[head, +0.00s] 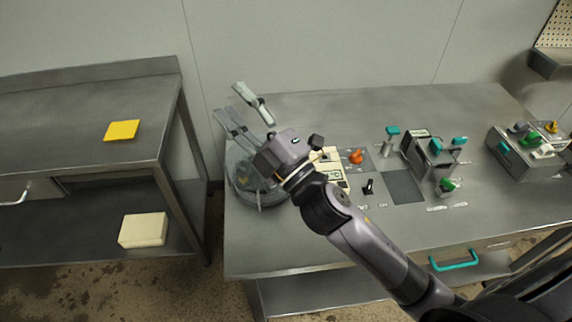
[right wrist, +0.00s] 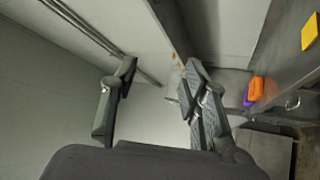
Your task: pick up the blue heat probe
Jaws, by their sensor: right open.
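I cannot make out a blue heat probe for certain in either view. Several teal-topped parts show in the head view: a teal-capped upright piece (head: 392,131) and teal pieces on a grey block fixture (head: 430,160). My right gripper (head: 228,98) is open and empty, above the back left of the steel table (head: 310,240), left of these parts. It also shows open in the right wrist view (right wrist: 160,65), with nothing between its fingers. My left gripper is not in view.
A round glassy vessel (head: 245,190) stands below my right gripper, partly hidden by it. An orange knob (head: 356,157) and a small black lever (head: 369,187) are right of it. A second fixture (head: 515,160) stands at far right. The table's front left is clear.

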